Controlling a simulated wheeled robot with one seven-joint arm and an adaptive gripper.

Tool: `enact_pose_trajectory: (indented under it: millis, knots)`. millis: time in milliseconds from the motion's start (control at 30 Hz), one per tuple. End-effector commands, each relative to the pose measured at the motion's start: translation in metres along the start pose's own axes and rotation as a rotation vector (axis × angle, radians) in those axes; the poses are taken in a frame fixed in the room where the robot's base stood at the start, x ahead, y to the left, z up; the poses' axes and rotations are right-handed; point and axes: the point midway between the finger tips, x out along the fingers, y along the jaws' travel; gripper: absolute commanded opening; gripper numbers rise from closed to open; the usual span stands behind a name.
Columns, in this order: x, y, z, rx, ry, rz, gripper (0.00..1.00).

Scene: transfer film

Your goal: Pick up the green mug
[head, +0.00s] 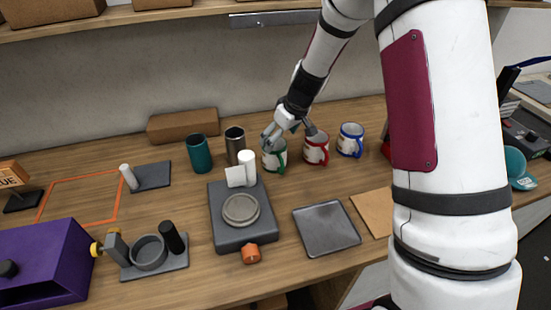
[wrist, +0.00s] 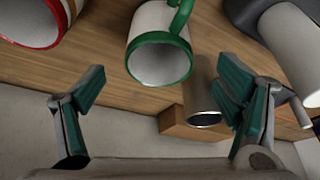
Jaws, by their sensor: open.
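The green mug (head: 274,159) is white with a green rim and handle and stands upright on the wooden table. In the wrist view the green mug (wrist: 160,50) shows at top centre, its opening facing the camera and its handle at the top. My gripper (head: 289,129) is above and close to the mug in the head view, partly covering its rim. In the wrist view my gripper (wrist: 160,92) has its two fingers spread wide, with nothing held between them. The mug lies between and a little beyond the fingertips.
A red mug (head: 316,149) stands close right of the green one, and a blue mug (head: 351,140) farther right. A steel tumbler (head: 235,143) and a teal tumbler (head: 197,153) stand left. A grey machine (head: 229,231) is in front; a brown box (head: 183,125) lies behind.

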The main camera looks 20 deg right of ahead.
Motion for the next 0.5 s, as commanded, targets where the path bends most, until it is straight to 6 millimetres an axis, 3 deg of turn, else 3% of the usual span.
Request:
enact_pose_trajectory:
  millis: [167, 500]
  knots:
    - [0.009, 0.000, 0.001, 0.000, -0.002, -0.002, 0.85]
    - [0.049, 0.001, 0.001, -0.001, -0.001, -0.001, 0.85]
